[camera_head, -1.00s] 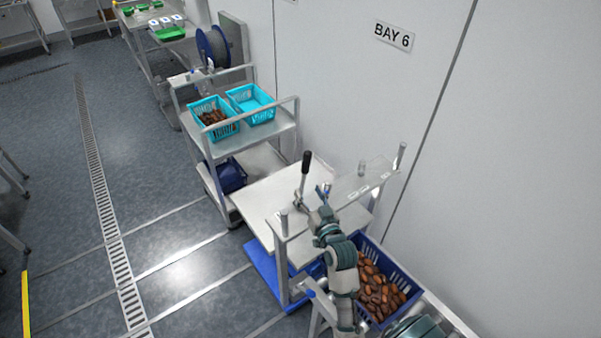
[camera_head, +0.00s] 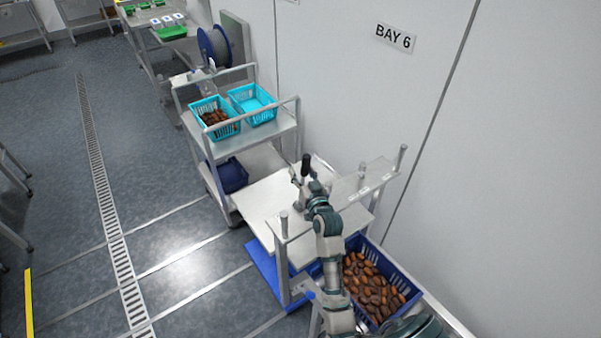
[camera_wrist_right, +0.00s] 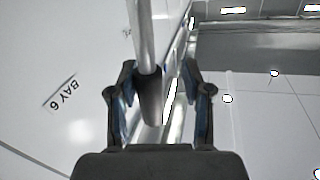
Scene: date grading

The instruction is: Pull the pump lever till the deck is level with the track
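The pump lever (camera_head: 307,163) has a black grip and stands over the pale deck (camera_head: 258,204) of the low cart. My right gripper (camera_head: 301,179) is at the lever and hides its lower part in the head view. In the right wrist view the lever's black grip (camera_wrist_right: 151,98) lies between the two fingers of my right gripper (camera_wrist_right: 161,95), with a visible gap on the right side. The fingers are open around it. I cannot make out which part is the track or the deck's level against it. My left gripper is out of view.
A blue crate of dates (camera_head: 403,280) sits beside my right arm. A two-shelf trolley (camera_head: 270,146) holds turquoise baskets (camera_head: 252,117). The white wall (camera_head: 345,95) with the BAY 6 sign bounds the right. The floor (camera_head: 165,165) on the left is mostly clear.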

